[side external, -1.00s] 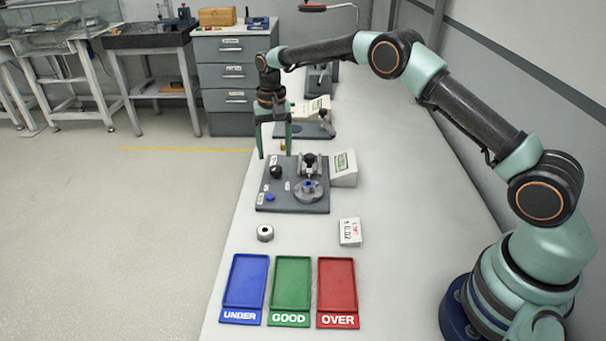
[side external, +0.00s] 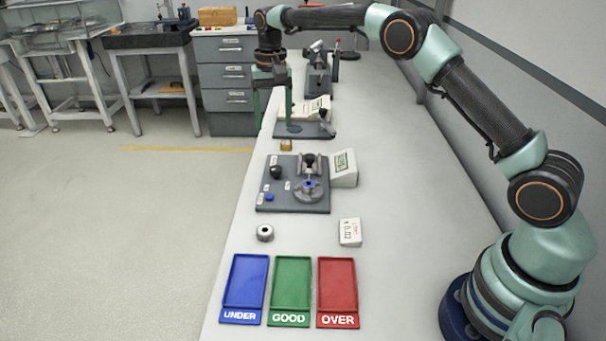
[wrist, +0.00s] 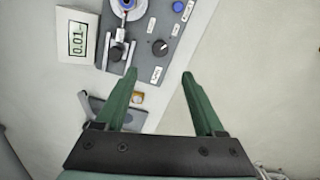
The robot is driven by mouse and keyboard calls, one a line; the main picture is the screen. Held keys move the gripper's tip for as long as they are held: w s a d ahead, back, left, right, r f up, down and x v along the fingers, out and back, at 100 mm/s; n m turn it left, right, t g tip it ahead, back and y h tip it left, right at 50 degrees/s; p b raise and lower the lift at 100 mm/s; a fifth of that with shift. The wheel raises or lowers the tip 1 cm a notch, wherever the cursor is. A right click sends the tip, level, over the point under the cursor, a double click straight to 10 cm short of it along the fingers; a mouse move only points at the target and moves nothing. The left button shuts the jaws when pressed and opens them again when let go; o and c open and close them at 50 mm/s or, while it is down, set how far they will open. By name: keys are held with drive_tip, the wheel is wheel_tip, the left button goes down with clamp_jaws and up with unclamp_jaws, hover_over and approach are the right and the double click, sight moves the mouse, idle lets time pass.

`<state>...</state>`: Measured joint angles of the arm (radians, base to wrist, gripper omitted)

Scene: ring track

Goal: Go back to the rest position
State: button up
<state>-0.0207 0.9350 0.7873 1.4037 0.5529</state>
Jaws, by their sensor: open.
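My gripper (side external: 273,110) is open and empty. In the side external view it hangs fingers down above the bench, beyond the gauge station. It also shows in the wrist view (wrist: 157,76), its two green fingers spread apart with nothing between them. The grey gauge station (side external: 264,205) lies below and nearer the camera, with a blue button, a black knob and a round fixture. A white readout box (side external: 345,168) stands at its right; in the wrist view the readout (wrist: 76,38) appears to show 0.01. No finger touches anything that I can see.
Blue (side external: 246,280), green (side external: 291,283) and red (side external: 337,285) trays stand in front, labelled UNDER, GOOD, OVER. A small brass piece (side external: 286,145) and more instruments (side external: 318,80) lie behind the station.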

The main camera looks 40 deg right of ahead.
drive_tip(key=s+r+n+t, duration=0.3)
drive_tip(key=s+r, duration=1)
drive_tip(key=s+d+f+n+t, duration=0.1)
drive_tip(key=s+f+n+t, duration=0.1)
drive_tip(key=s, duration=1.3)
wheel_tip(320, 180, down, 2)
drive_tip(key=shift+f+n, duration=0.15)
drive_tip(key=shift+n, duration=0.45)
